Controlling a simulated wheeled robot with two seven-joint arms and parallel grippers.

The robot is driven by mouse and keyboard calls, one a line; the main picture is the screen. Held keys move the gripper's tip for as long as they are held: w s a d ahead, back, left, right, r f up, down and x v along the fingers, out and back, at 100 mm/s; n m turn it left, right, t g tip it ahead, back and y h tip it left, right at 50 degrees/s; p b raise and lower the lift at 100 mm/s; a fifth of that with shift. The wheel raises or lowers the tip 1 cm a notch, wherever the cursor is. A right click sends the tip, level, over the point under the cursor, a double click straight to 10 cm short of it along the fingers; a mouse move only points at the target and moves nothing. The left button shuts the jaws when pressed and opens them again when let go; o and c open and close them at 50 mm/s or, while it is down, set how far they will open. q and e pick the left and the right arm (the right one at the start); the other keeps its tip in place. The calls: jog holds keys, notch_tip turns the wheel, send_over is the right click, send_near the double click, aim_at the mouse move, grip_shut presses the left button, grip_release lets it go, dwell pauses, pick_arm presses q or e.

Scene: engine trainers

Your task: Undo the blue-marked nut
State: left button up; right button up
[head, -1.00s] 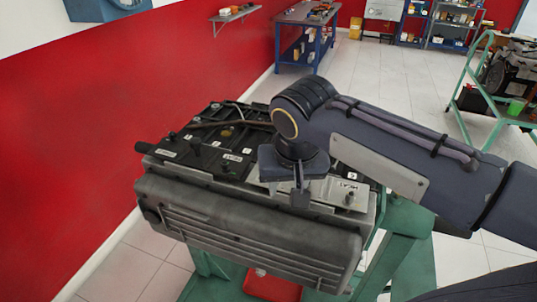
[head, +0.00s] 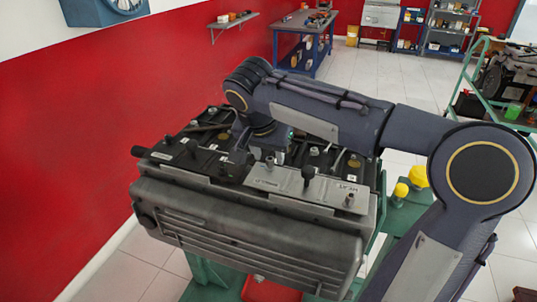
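An engine trainer (head: 250,240) stands in the middle of the head view, with a black top and a pale metal plate (head: 325,189) along its front edge. Upright studs or fittings stand on that plate, one near its right end (head: 348,199). I cannot make out a blue mark on any nut; it may be hidden by my arm or too small. My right gripper (head: 262,151) is over the middle of the engine's top, behind the metal plate. Its fingers are small and partly hidden, so its opening and any contact are unclear. My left gripper is out of view.
A green stand (head: 400,245) carries the engine, with yellow knobs (head: 419,176) at its right. A red wall (head: 90,130) is close on the left. A green cart (head: 470,75) stands at the right. A blue workbench (head: 300,42) is at the back, with open floor before it.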

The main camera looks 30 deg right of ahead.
jog(key=shift+w+d+f, duration=0.1)
jog(key=shift+d+f, duration=0.05)
jog(key=shift+f, duration=0.3)
jog(key=shift+c, duration=0.5)
grip_shut()
